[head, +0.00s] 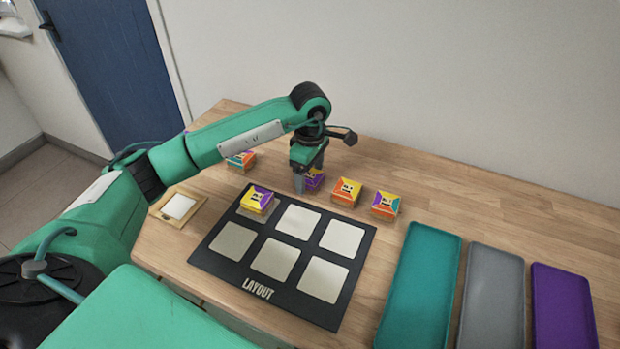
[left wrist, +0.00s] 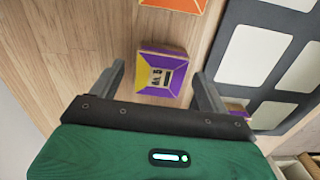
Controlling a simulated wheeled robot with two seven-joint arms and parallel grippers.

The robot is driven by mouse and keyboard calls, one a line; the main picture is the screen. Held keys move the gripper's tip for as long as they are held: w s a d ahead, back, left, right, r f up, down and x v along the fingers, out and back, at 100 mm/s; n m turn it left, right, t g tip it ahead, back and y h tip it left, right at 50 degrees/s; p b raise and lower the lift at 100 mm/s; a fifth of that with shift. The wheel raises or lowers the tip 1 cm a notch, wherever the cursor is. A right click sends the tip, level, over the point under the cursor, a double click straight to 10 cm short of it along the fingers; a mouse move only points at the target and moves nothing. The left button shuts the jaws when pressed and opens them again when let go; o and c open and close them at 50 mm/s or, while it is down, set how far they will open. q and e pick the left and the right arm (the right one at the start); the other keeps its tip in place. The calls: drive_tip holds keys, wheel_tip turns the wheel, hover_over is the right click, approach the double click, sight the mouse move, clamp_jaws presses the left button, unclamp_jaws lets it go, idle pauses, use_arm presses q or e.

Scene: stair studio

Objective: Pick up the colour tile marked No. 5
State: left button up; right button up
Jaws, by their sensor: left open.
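A purple and yellow tile (head: 314,181) stands on the table behind the layout board, partly hidden by my left gripper (head: 310,178) in the head view. In the left wrist view this tile (left wrist: 162,75) lies between and just beyond the spread fingers, apart from both. Its label seems to read No. 5, but is small. My left gripper is open and empty, pointing down above the tile. Other marked tiles show in the head view: a yellow-orange one (head: 346,191), a purple-orange-teal one (head: 385,204) and an orange-teal one (head: 243,160). My right gripper is not in view.
The black layout board (head: 262,236) has pale squares; a yellow-purple tile (head: 257,199) sits on its back left square. A wooden piece with a white square (head: 179,207) lies left. Teal (head: 420,285), grey (head: 491,295) and purple (head: 563,305) trays stand right. A wall rises behind.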

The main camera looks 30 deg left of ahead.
use_arm(q)
drive_tip(key=c, duration=1.1)
